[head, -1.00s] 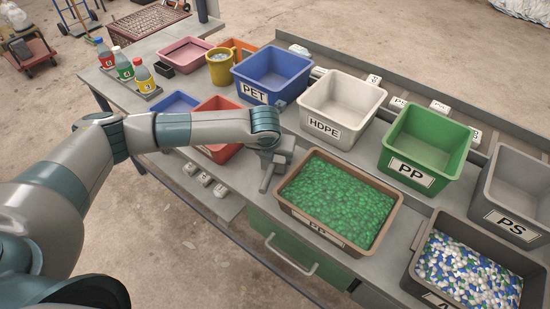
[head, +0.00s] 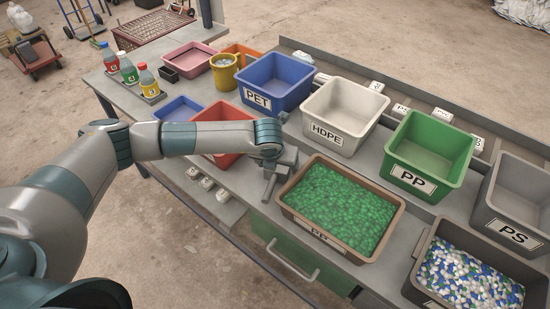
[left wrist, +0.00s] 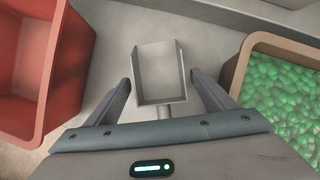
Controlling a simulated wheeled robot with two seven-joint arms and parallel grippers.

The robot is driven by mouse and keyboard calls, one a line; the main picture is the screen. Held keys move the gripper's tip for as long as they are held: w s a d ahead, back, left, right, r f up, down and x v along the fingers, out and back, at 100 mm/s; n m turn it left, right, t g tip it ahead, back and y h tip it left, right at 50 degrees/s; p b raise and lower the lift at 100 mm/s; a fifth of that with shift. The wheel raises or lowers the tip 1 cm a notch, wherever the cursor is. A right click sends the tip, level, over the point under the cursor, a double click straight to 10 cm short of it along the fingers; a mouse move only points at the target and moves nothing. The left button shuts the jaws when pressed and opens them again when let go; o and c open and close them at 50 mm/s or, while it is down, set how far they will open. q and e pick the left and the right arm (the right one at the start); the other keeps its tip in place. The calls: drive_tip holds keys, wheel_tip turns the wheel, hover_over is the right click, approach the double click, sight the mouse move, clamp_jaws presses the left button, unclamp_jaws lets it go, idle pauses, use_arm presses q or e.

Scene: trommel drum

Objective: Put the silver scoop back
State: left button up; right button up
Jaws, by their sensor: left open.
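The silver scoop (left wrist: 158,75) lies on the grey bench between a red bin and a brown tray of green pellets. In the left wrist view its open pan faces up and its handle runs toward my gripper's palm, where it is partly hidden. My left gripper (left wrist: 161,84) is open, with one finger on each side of the scoop and visible gaps to it. In the head view my left gripper (head: 274,178) points down at the bench, and I cannot make out the scoop there. My right gripper is not in view.
The red bin (left wrist: 40,75) is close left of the gripper; the brown tray (head: 392,232) is close right. Blue PET (head: 262,100), white HDPE (head: 335,138) and green PP (head: 420,185) bins stand behind. Bottles (head: 128,72) stand at far left.

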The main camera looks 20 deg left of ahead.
sight(273, 179)
use_arm(q)
drive_tip(key=b+v, duration=0.4)
drive_tip(key=v, duration=0.7)
drive_tip(key=shift+r, duration=0.2)
drive_tip(key=shift+s+f, duration=0.1)
drive_tip(key=shift+s, duration=0.15)
